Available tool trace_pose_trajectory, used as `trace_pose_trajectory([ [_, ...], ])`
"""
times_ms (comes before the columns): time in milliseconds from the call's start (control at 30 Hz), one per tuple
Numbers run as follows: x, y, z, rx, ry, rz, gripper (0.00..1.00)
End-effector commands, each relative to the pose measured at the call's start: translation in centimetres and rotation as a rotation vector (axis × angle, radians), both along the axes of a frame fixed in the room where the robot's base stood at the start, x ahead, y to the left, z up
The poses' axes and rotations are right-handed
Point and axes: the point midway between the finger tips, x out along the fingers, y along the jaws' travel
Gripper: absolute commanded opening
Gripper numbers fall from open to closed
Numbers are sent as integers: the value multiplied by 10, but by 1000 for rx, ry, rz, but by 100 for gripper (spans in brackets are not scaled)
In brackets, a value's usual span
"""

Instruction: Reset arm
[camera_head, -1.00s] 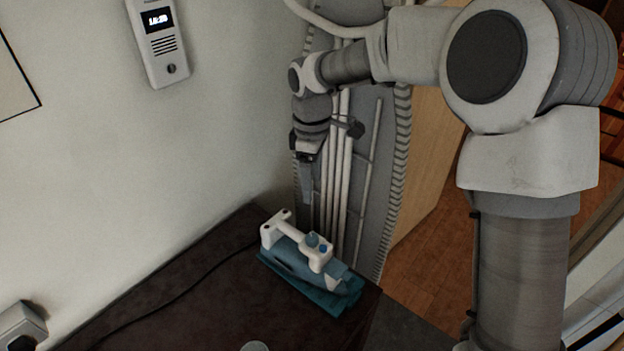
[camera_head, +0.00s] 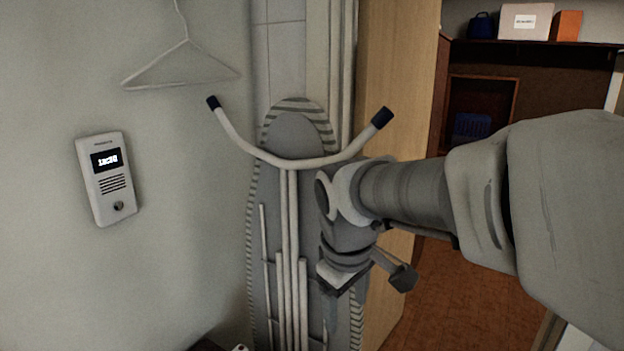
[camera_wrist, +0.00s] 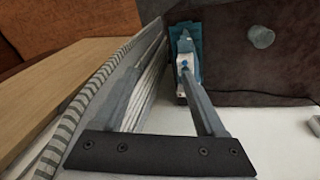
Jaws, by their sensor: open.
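My arm reaches in from the right in the head view, with my gripper (camera_head: 332,310) hanging down in front of the ironing board. Its fingertips are hard to make out there. In the wrist view my gripper (camera_wrist: 158,85) shows two fingers spread apart with nothing held between them. Beyond the right finger, a blue and white iron (camera_wrist: 185,62) lies on the dark brown surface (camera_wrist: 230,75), apart from my fingers.
A folded ironing board (camera_head: 285,220) with a white-tubed stand leans upright close behind my gripper. A wooden panel (camera_head: 395,110) stands beside it. A hanger (camera_head: 180,62) and an intercom (camera_head: 107,180) are on the left wall. Open floor (camera_head: 450,290) shows at right.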

Motion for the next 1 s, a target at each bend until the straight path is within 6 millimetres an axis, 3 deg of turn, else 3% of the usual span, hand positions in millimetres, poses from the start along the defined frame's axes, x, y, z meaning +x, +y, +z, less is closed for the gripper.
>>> trace_pose_trajectory([
  [200,-49,-41,17,80,-99,-252,73],
  [500,-110,-78,15,237,-214,-561,73],
  [700,-131,-86,9,309,-249,-668,73],
  [933,-134,-87,7,323,-254,-690,73],
  [1000,-134,-87,7,323,-254,-689,64],
])
